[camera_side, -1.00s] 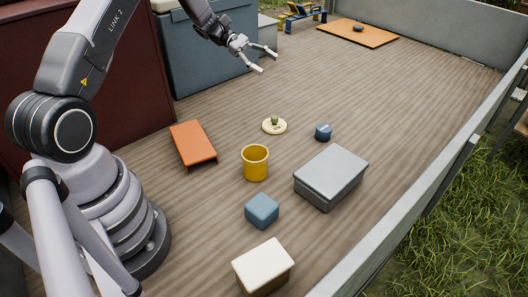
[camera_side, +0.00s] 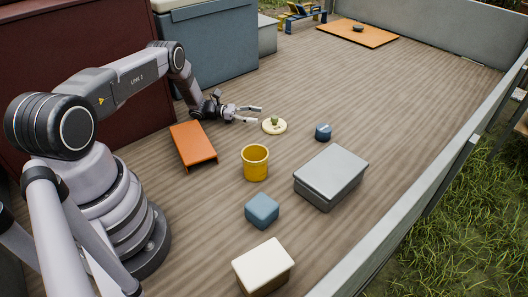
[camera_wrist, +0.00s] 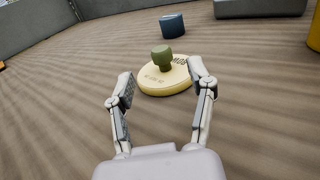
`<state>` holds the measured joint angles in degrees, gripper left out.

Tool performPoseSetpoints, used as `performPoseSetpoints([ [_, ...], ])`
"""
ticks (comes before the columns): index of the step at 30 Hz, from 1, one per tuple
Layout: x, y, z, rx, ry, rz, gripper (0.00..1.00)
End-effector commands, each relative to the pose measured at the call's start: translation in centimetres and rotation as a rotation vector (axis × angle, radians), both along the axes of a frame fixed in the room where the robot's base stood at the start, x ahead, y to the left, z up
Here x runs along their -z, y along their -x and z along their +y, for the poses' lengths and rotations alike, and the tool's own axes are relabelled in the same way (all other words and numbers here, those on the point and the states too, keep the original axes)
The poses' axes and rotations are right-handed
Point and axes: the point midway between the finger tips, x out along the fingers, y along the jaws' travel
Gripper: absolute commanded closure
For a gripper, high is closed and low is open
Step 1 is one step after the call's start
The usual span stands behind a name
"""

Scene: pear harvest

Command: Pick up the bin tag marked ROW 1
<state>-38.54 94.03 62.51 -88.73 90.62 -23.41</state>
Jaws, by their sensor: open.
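A round, pale yellow tag (camera_side: 266,127) with a green knob on top lies flat on the plank floor. It also shows in the wrist view (camera_wrist: 150,86), with dark lettering too small to read for sure. My gripper (camera_side: 260,115) is low over the floor, just left of the tag in the side view. In the wrist view my gripper (camera_wrist: 160,82) is open, its two fingers apart, with the tag just ahead between and beyond the fingertips. The fingers look empty, and I cannot tell whether the right one touches the tag's edge.
A yellow cup (camera_side: 255,164), an orange low stand (camera_side: 193,144), a grey lidded box (camera_side: 331,176), a blue box (camera_side: 262,210) and a white-topped box (camera_side: 263,264) stand nearer. The floor behind the tag is clear.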

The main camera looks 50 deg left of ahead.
Motion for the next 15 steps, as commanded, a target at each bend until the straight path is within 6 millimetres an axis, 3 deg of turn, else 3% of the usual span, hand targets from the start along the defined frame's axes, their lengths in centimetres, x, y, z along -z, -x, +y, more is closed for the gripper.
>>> performPoseSetpoints([
  [15, 0.0, -3.9, -5.2, 0.001, -0.001, 0.002, 0.45],
])
